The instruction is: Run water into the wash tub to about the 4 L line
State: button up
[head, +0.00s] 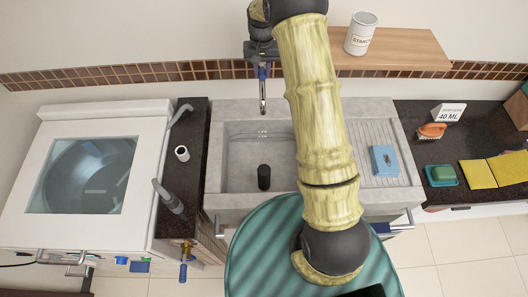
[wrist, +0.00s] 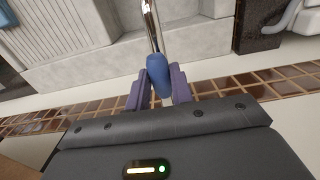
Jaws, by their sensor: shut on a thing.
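The grey stone wash tub (head: 232,165) is below the arm in the head view. A dark cylinder (head: 264,177) stands in its basin, and small pale marks show on the back wall, too small to read. The metal tap spout (head: 263,106) hangs over the basin; I see no clear stream or water surface. My gripper (head: 262,70) is at the tap above the tub. In the wrist view its purple fingers (wrist: 159,90) are shut on the blue tap handle (wrist: 160,84). My arm covers the basin's right side.
A ribbed drainboard with a blue box (head: 384,160) is right of the basin. A can (head: 360,33) stands on a wooden shelf (head: 410,48). A white washer (head: 40,165) stands left.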

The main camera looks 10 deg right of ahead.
jog(key=shift+w+r+p, duration=0.35)
jog(key=shift+r+p, duration=0.05)
jog(key=shift+r, duration=0.4)
jog(key=shift+w+d+r+p, duration=0.1)
jog(key=shift+w+r+p, duration=0.2)
jog(key=shift+r+p, duration=0.35)
jog(key=shift+w+d+r+p, duration=0.1)
jog(key=shift+w+r+p, duration=0.2)
jog(key=shift+r+p, duration=0.3)
jog(key=shift+s+f, duration=0.1)
jog(key=shift+s, duration=0.05)
dwell(5.8)
